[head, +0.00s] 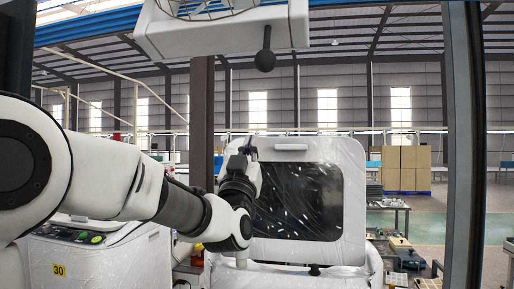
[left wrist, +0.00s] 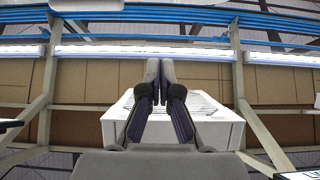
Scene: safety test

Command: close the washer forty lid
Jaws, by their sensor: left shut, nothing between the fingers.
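The washer lid (head: 295,150) stands raised in the head view, a white rounded panel with a dark window (head: 298,202). Its washer body (head: 290,280) shows only partly below it; no number forty is readable. My left gripper (head: 247,149) points up at the upper left edge of the lid and overlaps it in the picture; I cannot tell whether they touch. In the left wrist view my left gripper (left wrist: 160,68) has its fingers together with nothing between them. The lid is not recognisable in that view. My right gripper is not in view.
A white machine marked 30 (head: 95,260) stands at the left, behind my left arm. A white overhead unit with a dark ball-ended lever (head: 265,55) hangs above. A grey post (head: 463,150) stands at the right. Boxes (head: 405,170) and a workbench (head: 392,206) are farther back.

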